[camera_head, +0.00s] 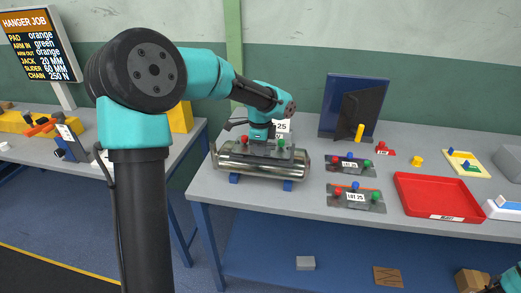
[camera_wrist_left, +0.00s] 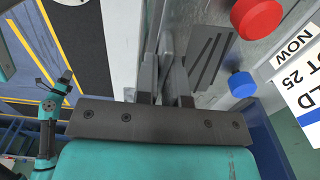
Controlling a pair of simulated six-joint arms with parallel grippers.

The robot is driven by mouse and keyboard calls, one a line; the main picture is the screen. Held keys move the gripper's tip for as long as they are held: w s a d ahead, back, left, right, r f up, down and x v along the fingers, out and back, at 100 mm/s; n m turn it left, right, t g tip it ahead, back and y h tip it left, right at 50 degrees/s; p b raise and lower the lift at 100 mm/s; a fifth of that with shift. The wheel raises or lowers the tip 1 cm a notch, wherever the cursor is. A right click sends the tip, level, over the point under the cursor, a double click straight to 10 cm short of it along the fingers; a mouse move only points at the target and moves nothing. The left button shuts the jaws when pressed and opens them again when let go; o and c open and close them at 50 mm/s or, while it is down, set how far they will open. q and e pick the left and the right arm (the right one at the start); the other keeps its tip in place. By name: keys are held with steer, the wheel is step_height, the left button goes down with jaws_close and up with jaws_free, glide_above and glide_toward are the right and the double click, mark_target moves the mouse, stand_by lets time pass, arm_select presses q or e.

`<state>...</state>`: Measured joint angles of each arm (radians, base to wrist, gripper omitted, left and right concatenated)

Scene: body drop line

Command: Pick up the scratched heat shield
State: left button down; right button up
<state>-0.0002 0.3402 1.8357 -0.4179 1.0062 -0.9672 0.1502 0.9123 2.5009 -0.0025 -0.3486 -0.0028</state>
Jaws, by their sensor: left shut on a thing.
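A grey heat shield (camera_head: 262,150) with red and green knobs lies over a shiny metal cylinder (camera_head: 262,166) on blue supports. My left gripper (camera_head: 262,138) is shut on this shield from above and hides part of it. In the left wrist view the shield (camera_wrist_left: 207,58) shows dark slanted marks like scratches, beside a red knob (camera_wrist_left: 256,16) and a blue knob (camera_wrist_left: 242,84). Two more shields, a rear one (camera_head: 341,168) and a front one (camera_head: 336,203), lie on the table to the right. Only part of my right arm shows at the lower right; its gripper is out of view.
A red tray (camera_head: 402,190) lies at the table's right. A dark blue panel with a black stand (camera_head: 360,108) rises behind the shields. A yellow block (camera_head: 416,161) and a small red plate (camera_head: 385,149) lie nearby. A sign (camera_head: 36,45) stands on the left bench.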

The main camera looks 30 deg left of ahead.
arm_select(q)
step_height(320, 180, up, 2)
steer(key=shift+r, duration=0.25)
steer(key=shift+s+d+r, duration=0.15)
steer(key=shift+s, duration=0.1)
steer(key=s+d+r, duration=0.1)
steer(key=s+d, duration=0.7)
steer(key=s, duration=0.5)
steer(key=shift+d+r, duration=0.2)
